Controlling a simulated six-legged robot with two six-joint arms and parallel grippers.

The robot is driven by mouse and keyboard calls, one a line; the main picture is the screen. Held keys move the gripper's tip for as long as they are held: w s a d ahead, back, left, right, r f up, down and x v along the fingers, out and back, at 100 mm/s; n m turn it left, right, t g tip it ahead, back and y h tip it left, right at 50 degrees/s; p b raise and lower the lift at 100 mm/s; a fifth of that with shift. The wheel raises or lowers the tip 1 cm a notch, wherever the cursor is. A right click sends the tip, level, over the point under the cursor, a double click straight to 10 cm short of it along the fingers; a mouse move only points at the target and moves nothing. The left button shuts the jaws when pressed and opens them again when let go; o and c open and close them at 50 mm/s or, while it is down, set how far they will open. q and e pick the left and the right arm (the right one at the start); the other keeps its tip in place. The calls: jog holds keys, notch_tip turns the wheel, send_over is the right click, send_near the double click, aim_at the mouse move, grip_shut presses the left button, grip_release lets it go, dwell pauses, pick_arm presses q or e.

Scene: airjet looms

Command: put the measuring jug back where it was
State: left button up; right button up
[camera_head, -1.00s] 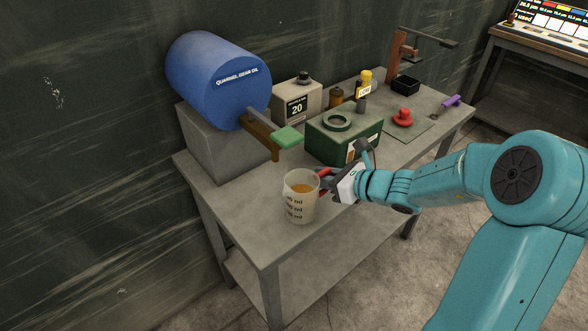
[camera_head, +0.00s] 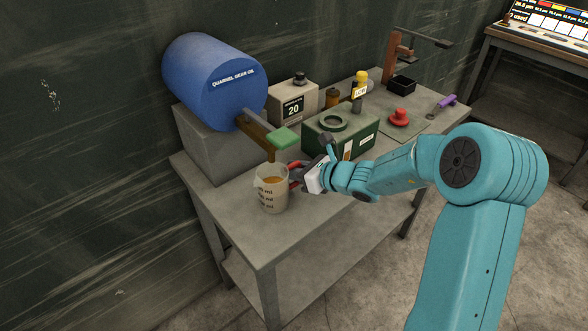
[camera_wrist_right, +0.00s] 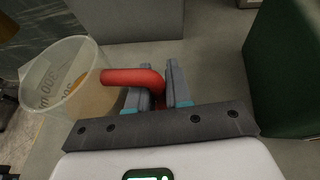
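The clear measuring jug (camera_head: 272,192) holds amber liquid and has a red handle. It is upright at the near left part of the workbench (camera_head: 245,238), just in front of the drum's green-handled tap. I cannot tell whether its base touches the bench top. My right gripper (camera_head: 295,175) comes from the right and is shut on the jug's red handle. In the right wrist view the jug (camera_wrist_right: 68,85) is at left, and its handle runs between the two fingers of the gripper (camera_wrist_right: 163,85). My left gripper is not in view.
A blue gear oil drum (camera_head: 212,80) lies on a grey block (camera_head: 205,145), with a green tap lever (camera_head: 285,137) sticking out. A green box (camera_head: 340,135) stands behind my right gripper.

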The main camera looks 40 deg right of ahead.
jog(key=o, duration=0.4)
jog(key=shift+r, duration=0.2)
jog(key=v, duration=1.2)
jog(key=shift+p, duration=0.3)
jog(key=shift+d+f, duration=0.1)
